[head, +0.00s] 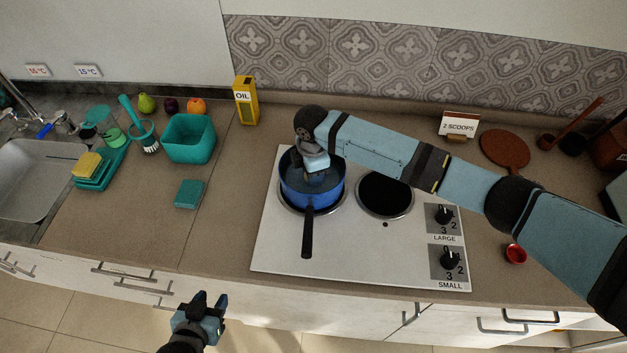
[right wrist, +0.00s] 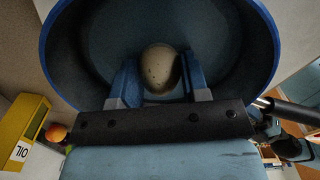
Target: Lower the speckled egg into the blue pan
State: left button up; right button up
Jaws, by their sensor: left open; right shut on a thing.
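The blue pan (head: 326,198) stands on the left burner of the white stove, its black handle pointing toward the front edge. My right gripper (right wrist: 160,80) points down into the pan, and its fingers are shut on the speckled egg (right wrist: 160,66). The egg is pale with small dark specks and shows between the fingertips, with the pan's dark inside (right wrist: 225,50) around it. I cannot tell whether the egg touches the pan's bottom. In the head view the wrist hides the egg. My left gripper (head: 208,303) is open and empty, low in front of the counter.
A yellow oil box (head: 246,101) stands behind and left of the stove (head: 400,255). A teal bin (head: 189,139), a teal sponge-like block (head: 189,194) and fruit are at left. The right burner (head: 385,195) is bare.

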pick_arm(q)
jog(key=shift+f, duration=0.25)
pick_arm(e)
jog(key=shift+f, duration=0.6)
jog(key=o, duration=1)
notch_tip(320, 180, up, 3)
jog(key=shift+r+b, duration=0.15)
jog(key=shift+b, duration=0.3)
pick_arm(q)
jog(key=shift+w+d+f+m+b, duration=0.1)
jog(key=shift+d+f+m+b, duration=0.15)
jog(key=shift+d+b, duration=0.3)
pick_arm(e)
notch_tip(320, 180, up, 11)
jog(key=shift+f, duration=0.2)
